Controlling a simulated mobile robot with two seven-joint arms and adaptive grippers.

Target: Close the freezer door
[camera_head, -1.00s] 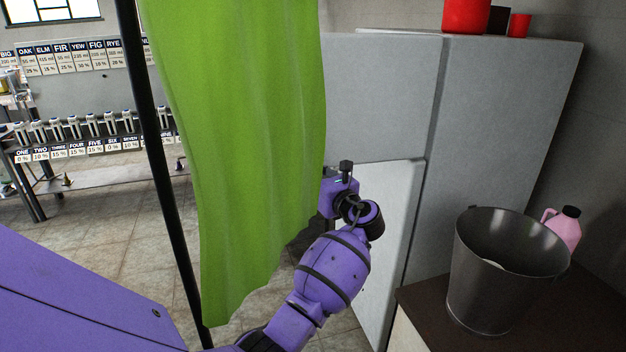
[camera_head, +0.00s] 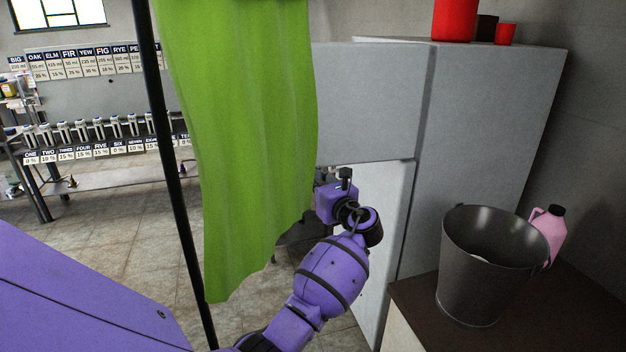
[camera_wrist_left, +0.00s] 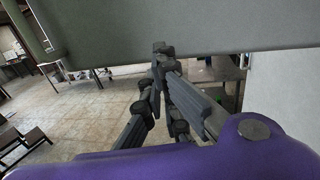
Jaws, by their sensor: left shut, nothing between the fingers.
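The grey fridge-freezer (camera_head: 490,150) stands at right in the head view. Its upper door panel (camera_head: 375,105) extends left from the cabinet seam, its left end hidden behind the green curtain. Below it is a paler lower panel (camera_head: 393,225); how far each door stands open is unclear. My left gripper (camera_head: 324,174) is just below the upper panel's lower edge, partly hidden by the curtain and wrist. In the left wrist view its fingers (camera_wrist_left: 160,52) are shut and empty, close under a grey-green edge (camera_wrist_left: 190,28), probably that door; contact is unclear. My right gripper is out of view.
The green curtain (camera_head: 240,140) hangs by a black pole (camera_head: 172,170) left of my arm. A metal bucket (camera_head: 490,265) and pink jug (camera_head: 549,232) stand on a dark counter (camera_head: 425,310). Red containers (camera_head: 454,20) sit on the fridge. Tiled floor lies open at left.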

